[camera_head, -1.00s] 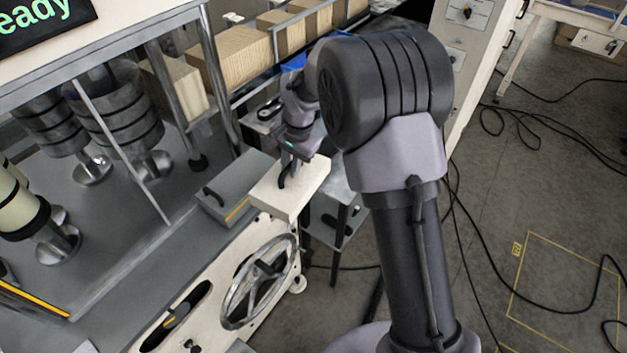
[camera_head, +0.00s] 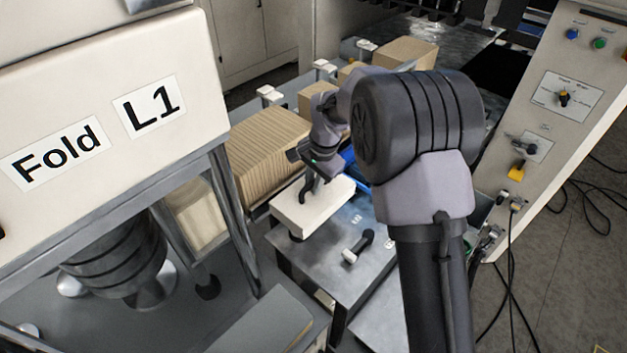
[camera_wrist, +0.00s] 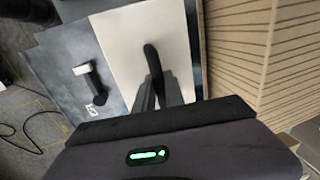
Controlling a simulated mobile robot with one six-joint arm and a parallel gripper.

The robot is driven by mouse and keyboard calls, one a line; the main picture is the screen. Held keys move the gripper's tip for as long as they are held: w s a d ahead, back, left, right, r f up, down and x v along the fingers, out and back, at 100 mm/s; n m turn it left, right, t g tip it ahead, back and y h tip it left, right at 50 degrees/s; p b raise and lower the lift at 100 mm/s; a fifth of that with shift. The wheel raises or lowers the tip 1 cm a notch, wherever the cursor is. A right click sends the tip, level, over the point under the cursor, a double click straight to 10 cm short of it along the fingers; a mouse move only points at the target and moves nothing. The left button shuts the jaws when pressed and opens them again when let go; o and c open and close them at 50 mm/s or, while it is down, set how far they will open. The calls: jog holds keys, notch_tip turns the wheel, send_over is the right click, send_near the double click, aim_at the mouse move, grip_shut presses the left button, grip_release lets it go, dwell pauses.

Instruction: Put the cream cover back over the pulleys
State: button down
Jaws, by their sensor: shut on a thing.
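The cream cover (camera_head: 322,214) is a flat pale block with a black arched handle (camera_wrist: 151,59) on top. My gripper (camera_head: 309,188) is shut on that handle; in the wrist view its fingers (camera_wrist: 160,97) meet the handle from below. The cover is roughly level, over the left part of a grey bench (camera_head: 345,272). I cannot tell whether it touches the bench or hangs just above it. What lies under the cover is hidden, and I cannot make out the pulleys.
A cream control panel (camera_head: 548,110) rises at the right. A machine frame (camera_head: 232,215) stands left.

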jog(key=shift+s+f, duration=0.2)
jog(key=shift+f, duration=0.1)
jog(key=shift+f+b, duration=2.95)
jog(key=shift+f, duration=1.15)
jog(key=shift+f+b, duration=0.3)
jog(key=c, duration=1.3)
grip_release()
jog(key=shift+c, duration=0.2)
jog(key=shift+r, duration=0.1)
notch_tip(320, 180, up, 17)
jog(key=s+d+p, duration=0.1)
jog(key=s+d, duration=0.1)
jog(key=shift+s+d+p, duration=0.2)
jog(key=shift+p, duration=0.2)
